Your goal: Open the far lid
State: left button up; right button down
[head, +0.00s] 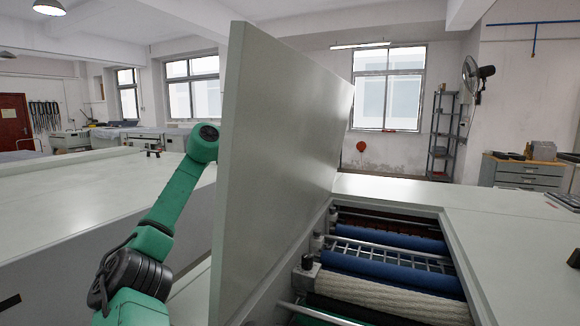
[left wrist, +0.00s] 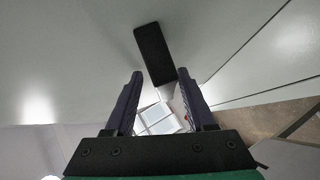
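A large pale grey-green lid (head: 285,120) stands raised and steeply tilted along the left edge of the processor's opening. The frames do not clearly show whether it is the far one. My left arm reaches up on the left of the lid, and its gripper is hidden behind the lid in the head view. A black rectangular piece (left wrist: 154,54) on a pale surface lies just beyond the fingertips. My right gripper is not seen.
The open bay shows blue rollers (head: 395,268), a white textured roller (head: 380,296) and metal bars. The flat machine top (head: 400,192) extends behind and right of the bay. A long pale cabinet (head: 80,195) stands on the left, near my left arm.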

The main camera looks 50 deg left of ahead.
pick_arm(q)
jog(key=shift+s+r, duration=0.1)
jog(key=shift+s+a+b, duration=0.1)
jog(key=shift+s+b, duration=0.2)
jog(key=shift+s, duration=0.05)
jog(key=b+v, duration=0.1)
jog(key=v, duration=1.2)
jog(key=shift+s+r+b, duration=0.15)
jog(key=shift+s+b, duration=0.1)
jog(key=shift+b, duration=0.1)
jog(key=shift+c, duration=0.3)
